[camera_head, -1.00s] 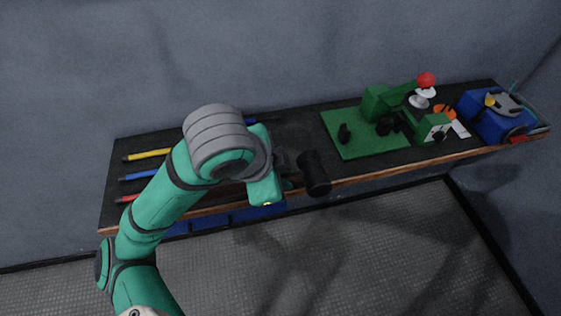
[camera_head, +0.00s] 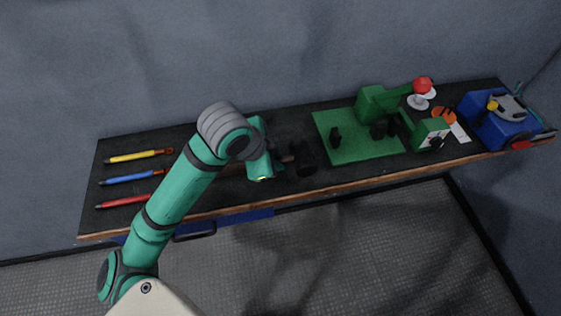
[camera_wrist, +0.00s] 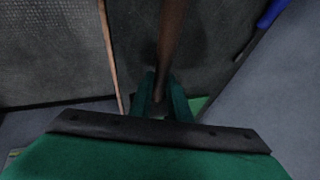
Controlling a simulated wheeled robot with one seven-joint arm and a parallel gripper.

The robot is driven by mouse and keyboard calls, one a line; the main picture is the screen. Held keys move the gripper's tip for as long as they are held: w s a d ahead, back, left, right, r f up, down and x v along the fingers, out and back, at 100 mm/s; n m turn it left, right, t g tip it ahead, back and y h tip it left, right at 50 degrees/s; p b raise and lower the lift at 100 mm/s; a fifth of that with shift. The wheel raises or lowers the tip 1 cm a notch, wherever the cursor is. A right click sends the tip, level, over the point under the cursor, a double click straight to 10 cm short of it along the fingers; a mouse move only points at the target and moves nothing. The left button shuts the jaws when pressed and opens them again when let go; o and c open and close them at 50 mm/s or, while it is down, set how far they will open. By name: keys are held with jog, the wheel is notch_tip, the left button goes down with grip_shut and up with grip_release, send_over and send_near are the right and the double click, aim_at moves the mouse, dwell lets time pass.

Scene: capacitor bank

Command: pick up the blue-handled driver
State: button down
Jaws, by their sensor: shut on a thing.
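My gripper (camera_head: 284,160) is over the middle of the bench. In the wrist view its fingers (camera_wrist: 158,98) are closed around a brown shaft (camera_wrist: 172,40). The shaft appears to belong to a tool with a thick black head (camera_head: 306,158), just right of the gripper in the head view. I cannot tell whether this head touches the bench. A tool with a blue handle (camera_head: 130,178) lies at the bench's left end, apart from my gripper.
A yellow tool (camera_head: 136,156) and a red tool (camera_head: 125,201) lie at the left of the bench (camera_head: 225,190). A green mat (camera_head: 340,150) with green fixtures (camera_head: 375,103), a green box (camera_head: 430,134) and a blue machine (camera_head: 492,130) occupy the right. A wall stands behind.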

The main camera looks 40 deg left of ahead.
jog(key=f, duration=0.2)
jog(key=w+f, duration=0.1)
jog(key=shift+a, duration=0.3)
jog(key=shift+f, duration=0.35)
jog(key=shift+s+d+f, duration=0.1)
jog(key=shift+d, duration=0.1)
jog(key=shift+s, duration=0.1)
jog(key=shift+f, duration=0.15)
jog(key=c, duration=1.7)
grip_release()
jog(key=shift+o, duration=0.2)
jog(key=shift+s+r, duration=0.1)
jog(key=shift+r, duration=0.25)
jog(key=v, duration=1.1)
jog(key=shift+r, duration=0.3)
